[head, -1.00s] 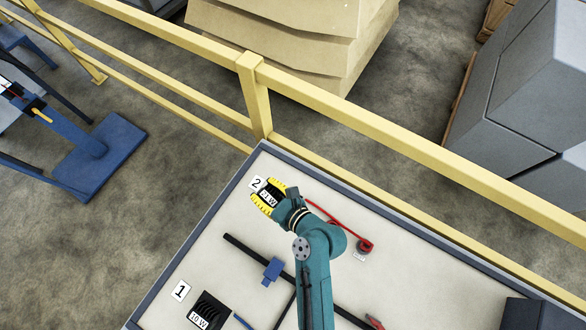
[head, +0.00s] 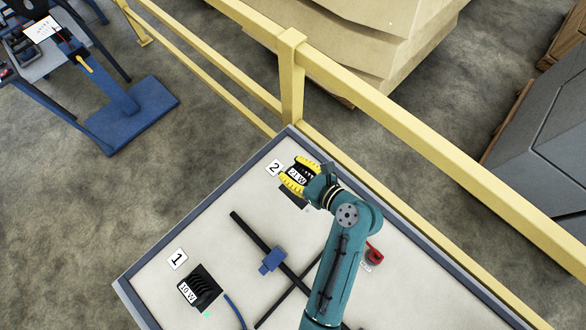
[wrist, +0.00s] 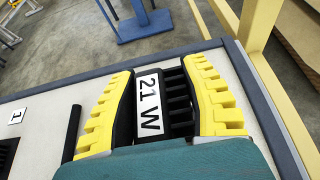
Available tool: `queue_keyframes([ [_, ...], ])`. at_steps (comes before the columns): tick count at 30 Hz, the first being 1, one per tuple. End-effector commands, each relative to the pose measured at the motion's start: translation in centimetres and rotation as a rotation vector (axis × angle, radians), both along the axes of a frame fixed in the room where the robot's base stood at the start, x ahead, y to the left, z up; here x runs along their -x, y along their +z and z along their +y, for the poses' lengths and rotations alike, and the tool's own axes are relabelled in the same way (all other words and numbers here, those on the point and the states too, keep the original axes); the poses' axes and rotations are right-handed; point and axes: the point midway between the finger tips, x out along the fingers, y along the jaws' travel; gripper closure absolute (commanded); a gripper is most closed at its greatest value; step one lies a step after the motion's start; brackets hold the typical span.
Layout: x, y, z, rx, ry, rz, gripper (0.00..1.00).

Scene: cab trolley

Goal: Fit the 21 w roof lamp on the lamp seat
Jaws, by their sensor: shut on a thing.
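The 21 w roof lamp (head: 297,175) is a black ribbed block with a white "21 W" label. It is by the number 2 tag on the pale table. My gripper (head: 299,173) has its two yellow ribbed fingers closed on either side of the lamp. The wrist view shows the lamp (wrist: 150,104) between the fingers of my gripper (wrist: 160,100), its label facing the camera. A dark patch shows on the table just below the gripper; whether the lamp is clear of the surface I cannot tell. I cannot make out the lamp seat in these views.
A black 10 W lamp (head: 200,288) sits by the number 1 tag (head: 177,260). A dark rod with a blue clamp (head: 272,260) and a red part (head: 374,254) lie on the table (head: 225,255). A yellow railing (head: 400,103) runs behind. A blue stand (head: 130,110) is beyond, left.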

Motion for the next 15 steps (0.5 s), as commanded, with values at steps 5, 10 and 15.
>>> queue_keyframes([
  [5, 0.0, -1.3, 0.0, 0.0, -0.001, -0.002, 0.94],
  [10, 0.0, -2.1, 0.0, 0.001, 0.0, -0.002, 0.94],
  [15, 0.0, -3.0, 0.0, 0.001, 0.001, -0.002, 0.94],
])
